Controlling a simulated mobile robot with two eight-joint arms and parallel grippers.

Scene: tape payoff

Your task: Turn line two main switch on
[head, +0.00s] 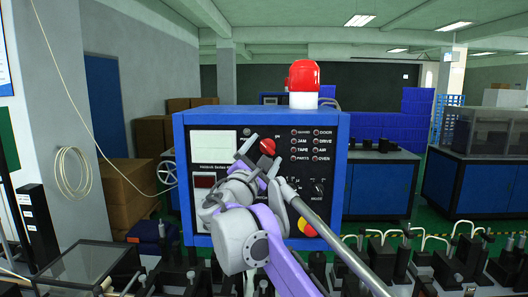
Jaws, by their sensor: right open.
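A blue-framed control panel (340,160) stands in the middle of the head view, with a red beacon (303,76) on top. A red rotary knob (267,147) shows on its dark face, just at my right gripper's fingertips. My right gripper (259,157) is open, its fingers in front of the panel and close around the knob; I cannot tell whether they touch it. The purple and grey arm hides the panel's lower middle. The panel's labels around the knob are hidden or too small to read. My left gripper is not in view.
Indicator lamps, a mode knob (318,190) and a partly hidden red button on yellow (306,228) lie right of my arm. A grey bar slants across the lower right. Machine parts (455,265) crowd the front; blue cabinets (385,185) stand behind.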

